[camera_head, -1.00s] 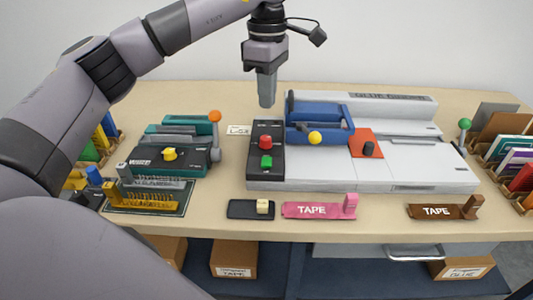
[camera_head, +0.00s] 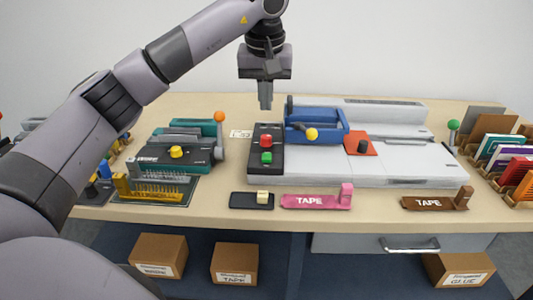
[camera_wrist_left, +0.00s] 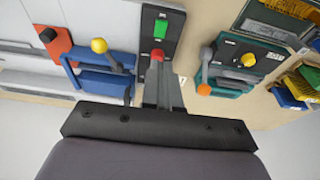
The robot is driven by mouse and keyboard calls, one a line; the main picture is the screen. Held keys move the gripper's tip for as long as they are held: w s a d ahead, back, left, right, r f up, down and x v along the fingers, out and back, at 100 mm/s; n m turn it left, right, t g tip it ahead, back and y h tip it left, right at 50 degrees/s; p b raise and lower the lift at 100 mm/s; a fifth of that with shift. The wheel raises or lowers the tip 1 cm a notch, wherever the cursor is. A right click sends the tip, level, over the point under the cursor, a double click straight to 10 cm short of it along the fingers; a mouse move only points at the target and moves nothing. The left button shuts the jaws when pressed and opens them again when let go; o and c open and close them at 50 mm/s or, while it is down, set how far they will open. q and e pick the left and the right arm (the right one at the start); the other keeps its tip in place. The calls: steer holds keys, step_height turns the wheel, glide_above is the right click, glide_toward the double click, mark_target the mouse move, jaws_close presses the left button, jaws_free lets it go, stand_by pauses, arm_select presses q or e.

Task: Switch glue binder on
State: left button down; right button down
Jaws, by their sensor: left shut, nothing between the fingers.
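The glue binder (camera_head: 385,168) is the long pale grey machine on the table, with a blue clamp (camera_head: 318,128) on top. At its left end is a black panel (camera_head: 266,174) with a red button (camera_head: 266,141) at the back and a green button (camera_head: 267,157) in front. My left gripper (camera_head: 265,106) points down, shut and empty, above the panel's rear end. In the left wrist view its fingertips (camera_wrist_left: 163,66) appear close to the red button (camera_wrist_left: 157,54), and the green button (camera_wrist_left: 160,29) lies beyond. Contact cannot be judged. My right gripper is not in view.
A teal punch machine (camera_head: 180,145) with an orange-knobbed lever stands left of the binder. A black block (camera_head: 240,200), pink tape holder (camera_head: 310,202) and brown tape holder (camera_head: 425,203) lie along the front. A wooden rack (camera_head: 483,160) stands at right.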

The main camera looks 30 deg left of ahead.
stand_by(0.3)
arm_select(q)
glide_toward(267, 158)
steer(key=x, duration=0.5)
steer(key=shift+w+a, duration=0.15)
steer(key=shift+a, duration=0.05)
steer(key=shift+x, duration=0.75)
steer(key=shift+s+d+f, duration=0.1)
steer(key=shift+s+d, duration=0.05)
steer(key=shift+s, duration=0.1)
steer(key=shift+s+f, duration=0.15)
steer(key=shift+f, duration=0.25)
steer(key=shift+d+r, duration=0.1)
steer(key=shift+r, duration=0.1)
steer(key=shift+w, duration=0.25)
steer(key=shift+w+a+r+p, duration=0.25)
steer(key=shift+w+a+p, duration=0.15)
steer(key=shift+w, duration=0.05)
